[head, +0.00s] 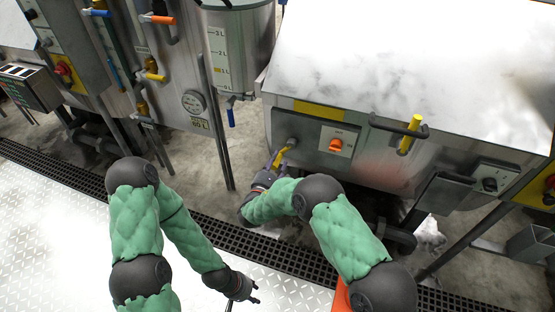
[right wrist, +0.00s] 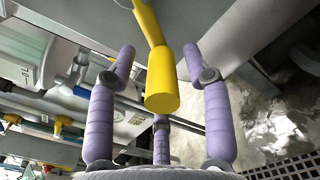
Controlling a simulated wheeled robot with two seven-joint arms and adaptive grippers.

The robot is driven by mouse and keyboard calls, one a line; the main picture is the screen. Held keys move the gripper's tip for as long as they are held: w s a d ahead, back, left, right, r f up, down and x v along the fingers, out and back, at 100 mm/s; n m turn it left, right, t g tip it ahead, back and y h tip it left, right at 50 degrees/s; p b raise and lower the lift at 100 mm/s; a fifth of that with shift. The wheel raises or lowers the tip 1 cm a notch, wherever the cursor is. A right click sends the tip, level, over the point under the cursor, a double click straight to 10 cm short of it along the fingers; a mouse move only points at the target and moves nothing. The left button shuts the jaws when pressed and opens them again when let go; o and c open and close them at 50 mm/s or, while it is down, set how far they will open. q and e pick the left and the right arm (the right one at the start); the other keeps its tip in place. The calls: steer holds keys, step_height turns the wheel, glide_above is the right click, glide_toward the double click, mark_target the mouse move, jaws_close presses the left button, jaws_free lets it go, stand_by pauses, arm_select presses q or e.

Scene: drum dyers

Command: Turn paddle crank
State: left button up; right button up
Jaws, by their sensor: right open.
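A yellow crank (head: 280,156) sticks out from the left part of the steel machine's front, beside an orange switch. My right gripper (head: 272,166) is at this crank. In the right wrist view the crank's thick yellow grip (right wrist: 162,88) stands between the spread purple fingers of my right gripper (right wrist: 162,100), which are open around it and not closed on it. Whether any finger touches it I cannot tell. My left gripper (head: 243,292) hangs low over the pale tread-plate floor, away from the machine, with its fingers apart and empty.
The steel machine (head: 400,60) has an orange switch (head: 336,144), a dark bar handle (head: 385,123) and another yellow grip (head: 410,135) on its front. A tank with valves and a gauge (head: 193,102) stands at left. A dark floor grating (head: 70,163) runs below.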

steer(key=v, duration=0.9)
steer(key=shift+r, duration=0.1)
steer(key=shift+s+a, duration=0.15)
steer(key=shift+s, duration=0.4)
